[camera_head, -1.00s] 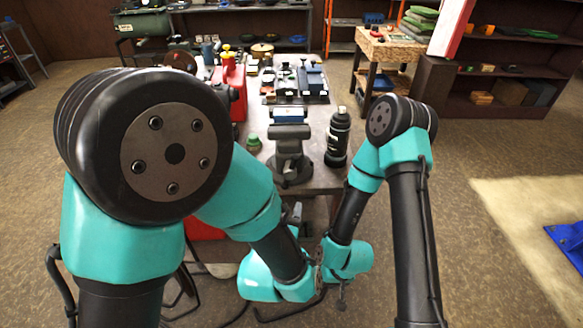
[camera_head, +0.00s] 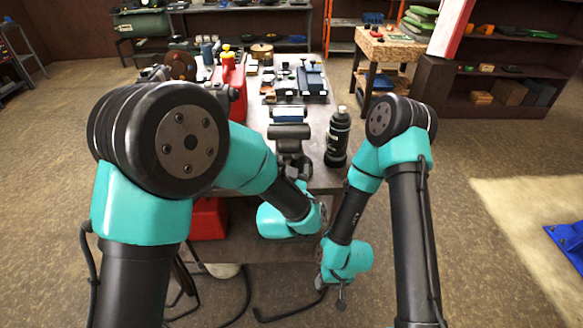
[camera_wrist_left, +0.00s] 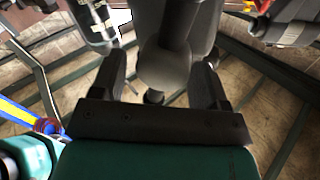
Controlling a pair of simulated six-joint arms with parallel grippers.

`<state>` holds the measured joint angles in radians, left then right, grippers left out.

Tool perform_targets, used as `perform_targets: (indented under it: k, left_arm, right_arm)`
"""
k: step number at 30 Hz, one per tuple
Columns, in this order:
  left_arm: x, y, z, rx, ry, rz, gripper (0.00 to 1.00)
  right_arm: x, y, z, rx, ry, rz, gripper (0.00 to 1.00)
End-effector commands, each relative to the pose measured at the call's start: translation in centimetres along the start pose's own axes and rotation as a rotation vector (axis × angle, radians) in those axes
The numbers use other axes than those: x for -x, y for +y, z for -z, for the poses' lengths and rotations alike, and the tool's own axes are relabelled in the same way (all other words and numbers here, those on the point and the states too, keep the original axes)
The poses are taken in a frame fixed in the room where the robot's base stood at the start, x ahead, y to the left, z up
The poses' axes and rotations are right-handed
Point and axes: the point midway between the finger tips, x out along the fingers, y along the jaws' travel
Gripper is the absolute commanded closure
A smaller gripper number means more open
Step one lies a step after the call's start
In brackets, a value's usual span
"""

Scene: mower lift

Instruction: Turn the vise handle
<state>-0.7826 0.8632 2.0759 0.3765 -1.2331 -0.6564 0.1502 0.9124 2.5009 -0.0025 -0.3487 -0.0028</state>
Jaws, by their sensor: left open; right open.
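The dark grey vise (camera_head: 290,134) stands at the front of the workbench, with a blue and silver piece (camera_head: 288,114) at its jaws. My left gripper (camera_head: 302,174) is at the vise's front lower side. In the left wrist view, its open fingers (camera_wrist_left: 160,72) stand on either side of the vise's rounded dark body (camera_wrist_left: 168,62). A small dark knob (camera_wrist_left: 153,97), perhaps an end of the vise handle, shows between them. Whether the fingers touch anything is unclear. My right gripper (camera_head: 341,297) is open and empty, low in front of the bench.
A black bottle (camera_head: 338,137) stands right of the vise. A red canister (camera_head: 234,86) is at the bench's left side, partly behind my left arm. Several small tools and parts lie farther back on the bench (camera_head: 265,120).

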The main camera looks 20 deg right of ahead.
Motion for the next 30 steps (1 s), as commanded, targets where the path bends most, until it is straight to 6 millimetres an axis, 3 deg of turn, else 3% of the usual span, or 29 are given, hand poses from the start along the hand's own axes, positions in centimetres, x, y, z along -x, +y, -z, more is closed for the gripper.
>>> perform_targets:
  k: [7, 21, 30]
  left_arm:
    - [-0.02, 0.01, -0.01, 0.000, 0.000, 0.000, 0.33]
    - [0.01, 0.02, -0.02, 0.000, 0.000, 0.000, 0.78]
    - [0.01, 0.07, 0.00, -0.022, -0.004, -0.002, 0.79]
  right_arm:
    - [0.00, 0.00, 0.00, 0.000, 0.000, 0.000, 0.57]
    - [0.00, 0.00, 0.00, 0.000, 0.000, 0.000, 0.57]
    - [0.00, 0.00, 0.00, 0.000, 0.000, 0.000, 0.57]
